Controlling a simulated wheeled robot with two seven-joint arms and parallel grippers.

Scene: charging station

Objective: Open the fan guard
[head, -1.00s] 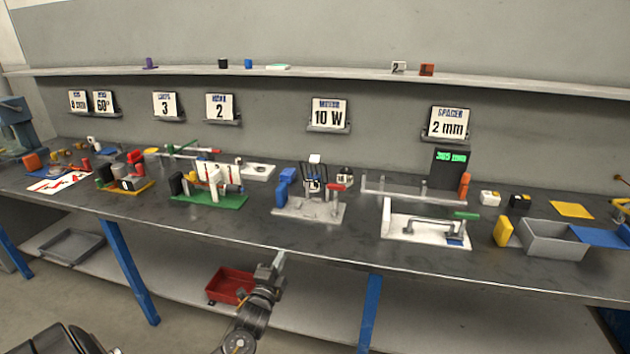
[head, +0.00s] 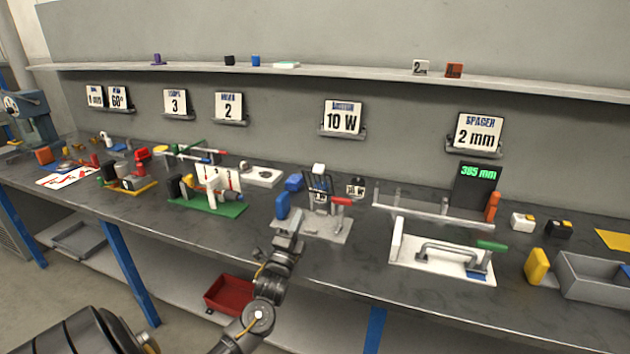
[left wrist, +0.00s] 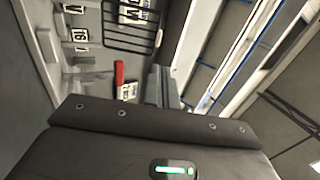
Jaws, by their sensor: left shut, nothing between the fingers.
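The fan guard, a black wire cage (head: 320,184), stands upright on a light grey base plate (head: 325,229) near the middle of the bench. It also shows as a dark grille (left wrist: 130,38) at the top of the left wrist view. A red handle (head: 341,201) sticks out at its right; it shows in the left wrist view too (left wrist: 119,74). My left gripper (head: 290,233) is shut and empty, at the front left of the base plate and apart from the guard. My right gripper is in neither view.
A blue block (head: 283,205) stands at the left of the fan base. To the left is a green-based fixture (head: 208,203); to the right is a white plate with a grey bar handle (head: 443,262). A red bin (head: 230,294) sits on the lower shelf.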

